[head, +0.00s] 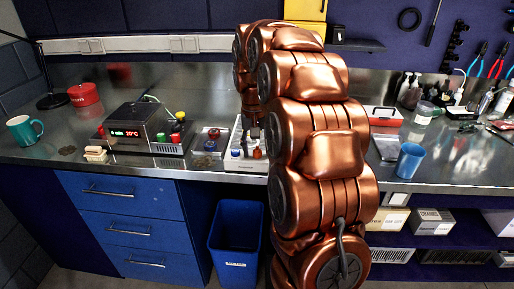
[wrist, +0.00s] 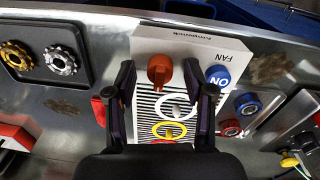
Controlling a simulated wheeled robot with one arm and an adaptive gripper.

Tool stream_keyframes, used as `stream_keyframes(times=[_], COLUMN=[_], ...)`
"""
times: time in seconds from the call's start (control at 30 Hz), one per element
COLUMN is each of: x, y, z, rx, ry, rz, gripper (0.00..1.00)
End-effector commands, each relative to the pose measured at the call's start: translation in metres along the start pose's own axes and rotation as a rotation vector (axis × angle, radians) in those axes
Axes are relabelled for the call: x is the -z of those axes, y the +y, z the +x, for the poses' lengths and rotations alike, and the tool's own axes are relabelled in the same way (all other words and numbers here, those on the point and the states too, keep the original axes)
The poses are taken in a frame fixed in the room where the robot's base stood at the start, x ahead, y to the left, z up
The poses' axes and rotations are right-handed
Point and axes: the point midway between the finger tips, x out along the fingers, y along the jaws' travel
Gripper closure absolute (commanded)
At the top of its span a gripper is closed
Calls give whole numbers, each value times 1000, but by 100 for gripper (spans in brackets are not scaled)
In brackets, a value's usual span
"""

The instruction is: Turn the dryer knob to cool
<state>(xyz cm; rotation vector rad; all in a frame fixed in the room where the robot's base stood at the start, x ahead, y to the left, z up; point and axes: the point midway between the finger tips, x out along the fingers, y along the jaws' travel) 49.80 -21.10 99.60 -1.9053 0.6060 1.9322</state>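A white box (wrist: 190,38) marked "Ampwick" and "FAN" lies below my gripper in the wrist view. It carries an orange-red knob (wrist: 160,76), a blue ON button (wrist: 218,76), and white (wrist: 178,107) and yellow (wrist: 169,131) ringed controls on a striped panel. No cool mark is readable. My gripper (wrist: 160,68) is open, its dark fingers on either side of the orange-red knob in the picture; contact with it cannot be made out. In the head view the white box (head: 234,163) is on the bench, partly hidden by my arm.
A blue cup (head: 409,161) stands right of my arm. A blue bin (head: 237,235) is below the bench.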

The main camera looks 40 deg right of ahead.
Motion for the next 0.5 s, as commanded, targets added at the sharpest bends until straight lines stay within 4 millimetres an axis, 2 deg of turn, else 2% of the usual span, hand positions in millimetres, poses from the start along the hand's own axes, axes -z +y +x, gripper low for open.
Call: stream_keyframes(times=[0.27,0.37,0.5], x=[0,0,1], y=[0,0,0], z=[-2,-8,-25], rx=[0,0,1], ry=[0,-1,3], rz=[0,0,0], gripper=[47,47,47])
